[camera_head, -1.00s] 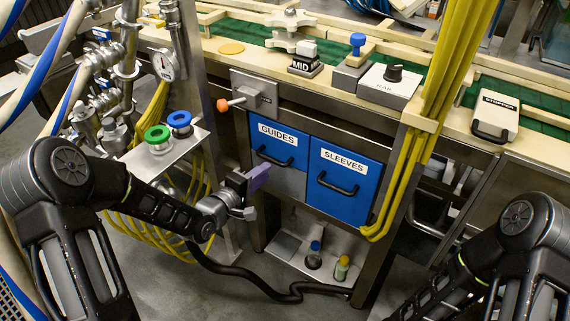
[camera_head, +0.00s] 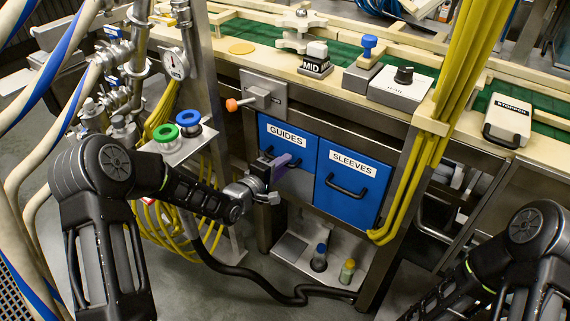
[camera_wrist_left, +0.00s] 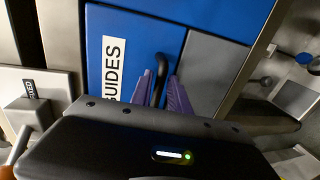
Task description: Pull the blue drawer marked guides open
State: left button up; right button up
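The blue guides drawer (camera_head: 276,131) is in the cabinet under the conveyor, left of the blue sleeves drawer (camera_head: 351,178). Its front looks flush with the sleeves front, so it appears closed. Its white GUIDES label (camera_wrist_left: 113,68) shows sideways in the left wrist view. My left gripper (camera_head: 284,163) is at the drawer's black handle, covering part of it in the head view. In the left wrist view the purple fingers (camera_wrist_left: 162,92) are apart, with the dark handle (camera_wrist_left: 161,66) between them. Whether they touch it I cannot tell. My right gripper is out of view.
An orange-tipped lever on a grey box (camera_head: 258,97) sits above the guides drawer. Green and blue spools (camera_head: 188,122) stand on a shelf to the left. Yellow cables (camera_head: 433,140) hang at the right. Below, a tray (camera_head: 325,272) holds two small bottles.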

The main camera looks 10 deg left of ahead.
pick_arm(q)
jog(key=shift+w+d+f, duration=0.1)
jog(key=shift+w+d, duration=0.1)
jog(key=shift+w, duration=0.3)
jog(key=shift+c, duration=0.2)
grip_shut()
dwell(0.9)
